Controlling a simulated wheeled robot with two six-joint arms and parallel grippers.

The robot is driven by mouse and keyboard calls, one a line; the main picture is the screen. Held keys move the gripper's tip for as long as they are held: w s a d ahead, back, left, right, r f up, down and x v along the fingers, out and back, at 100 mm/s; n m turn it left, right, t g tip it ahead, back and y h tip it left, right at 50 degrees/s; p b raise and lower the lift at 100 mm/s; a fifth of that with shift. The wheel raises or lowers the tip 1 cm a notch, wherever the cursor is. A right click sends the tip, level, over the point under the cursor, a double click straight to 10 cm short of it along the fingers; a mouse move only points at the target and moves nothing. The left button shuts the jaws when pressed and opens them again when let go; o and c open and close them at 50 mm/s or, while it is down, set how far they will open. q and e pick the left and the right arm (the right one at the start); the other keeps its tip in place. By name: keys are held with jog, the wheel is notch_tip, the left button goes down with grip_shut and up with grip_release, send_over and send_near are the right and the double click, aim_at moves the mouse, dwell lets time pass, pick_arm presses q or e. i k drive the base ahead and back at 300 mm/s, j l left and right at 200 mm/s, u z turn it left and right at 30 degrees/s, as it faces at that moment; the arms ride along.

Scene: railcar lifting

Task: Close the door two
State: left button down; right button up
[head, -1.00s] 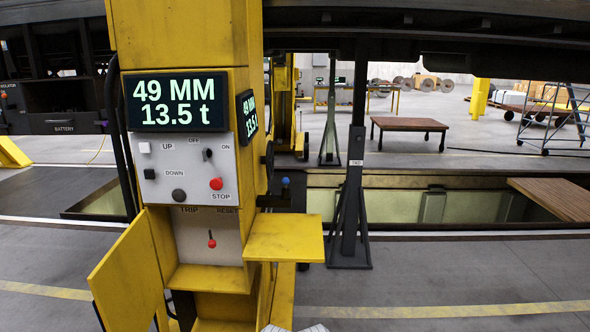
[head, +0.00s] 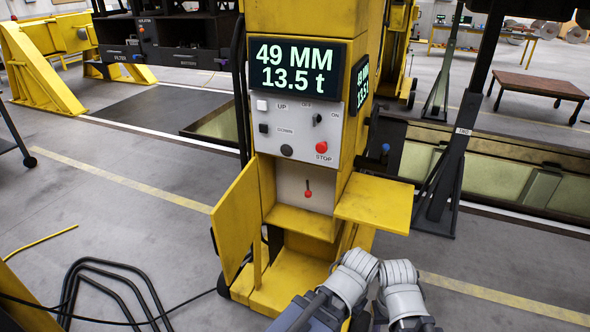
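A yellow lifting-jack cabinet (head: 291,20) stands upright in the middle of the head view. Its lower left door (head: 237,222) is a yellow panel swung open to the left, showing the hollow below the grey switch panel. A second yellow panel (head: 374,203) sticks out to the right at about the same height, roughly level. I cannot read a number on either panel, so I cannot tell which is door two. Two grey arm parts of mine show at the bottom, in front of the cabinet's base. No gripper fingers show, and nothing is seen touching either panel.
A display (head: 298,67) reads 49 MM and 13.5 t above buttons and a red-tipped trip lever (head: 308,190). A black support post (head: 458,150) stands right of the cabinet, before a pit. Black curved tubes (head: 100,285) and a cable lie front left.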

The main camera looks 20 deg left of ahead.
aim_at(236, 220)
jog(key=j, duration=0.5)
jog(key=j+z, duration=0.15)
jog(key=j, duration=0.3)
jog(key=k+j, duration=0.1)
jog(key=j, duration=0.35)
jog(key=j+z, duration=0.15)
jog(key=j, duration=0.35)
jog(key=k+j, duration=0.1)
jog(key=j, duration=0.35)
jog(key=k+j+z, duration=0.15)
jog(key=j, duration=0.8)
jog(key=k+j+z, duration=0.15)
jog(key=j, duration=0.3)
jog(key=i+z, duration=0.1)
jog(key=i+l, duration=0.05)
